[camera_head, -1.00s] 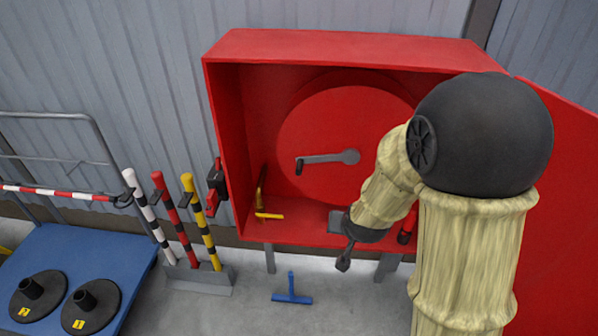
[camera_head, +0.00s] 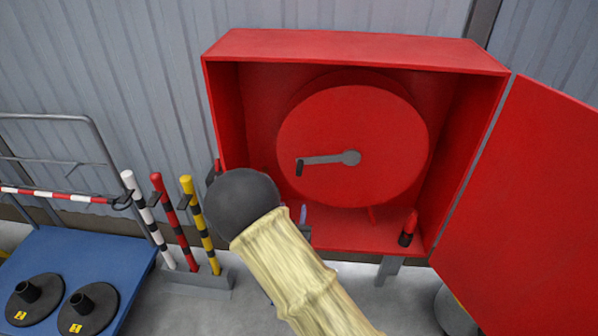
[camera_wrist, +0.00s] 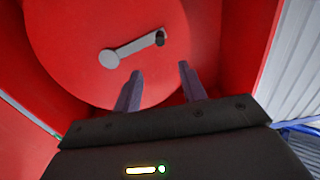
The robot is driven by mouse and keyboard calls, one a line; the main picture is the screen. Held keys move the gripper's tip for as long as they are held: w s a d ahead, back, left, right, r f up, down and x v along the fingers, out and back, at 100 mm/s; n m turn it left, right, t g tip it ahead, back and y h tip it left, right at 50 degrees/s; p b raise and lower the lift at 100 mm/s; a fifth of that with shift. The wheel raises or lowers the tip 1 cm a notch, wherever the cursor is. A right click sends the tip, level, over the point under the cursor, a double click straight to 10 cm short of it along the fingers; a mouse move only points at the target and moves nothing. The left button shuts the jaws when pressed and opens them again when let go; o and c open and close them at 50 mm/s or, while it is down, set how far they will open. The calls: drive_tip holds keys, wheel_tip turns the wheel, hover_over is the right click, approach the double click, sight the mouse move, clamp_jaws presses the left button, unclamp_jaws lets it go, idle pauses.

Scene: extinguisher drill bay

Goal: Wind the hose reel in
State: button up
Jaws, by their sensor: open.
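The red hose reel (camera_head: 352,115) is a large disc inside an open red cabinet. Its grey crank (camera_head: 327,158) runs left from the hub to a dark handle (camera_head: 299,167) pointing toward me. In the wrist view the crank (camera_wrist: 132,49) runs up and right to its dark handle (camera_wrist: 160,39). My gripper (camera_wrist: 160,72) is open and empty, its two fingers pointing toward the reel below the handle and apart from it. In the head view my arm hides most of the gripper; a fingertip shows at the cabinet's lower front.
The cabinet door (camera_head: 530,200) stands open to the right. A black-and-red nozzle (camera_head: 408,229) stands on the cabinet floor at the right. Striped posts (camera_head: 197,224) stand in a rack at the left, beside a blue trolley (camera_head: 75,260) with black bases.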

sight(299, 175)
drive_tip(key=shift+w, duration=0.1)
drive_tip(key=w+p, duration=0.1)
drive_tip(key=w, duration=0.4)
drive_tip(key=w+p, duration=0.1)
drive_tip(key=w, duration=0.5)
drive_tip(key=w+p, duration=0.2)
drive_tip(key=w, duration=0.3)
drive_tip(key=shift+w+d, duration=0.35)
drive_tip(key=shift+w+a, duration=0.2)
drive_tip(key=shift+a, duration=0.1)
drive_tip(key=shift+w+d, duration=0.1)
drive_tip(key=shift+d, duration=0.3)
drive_tip(key=shift+a, duration=0.1)
clamp_jaws()
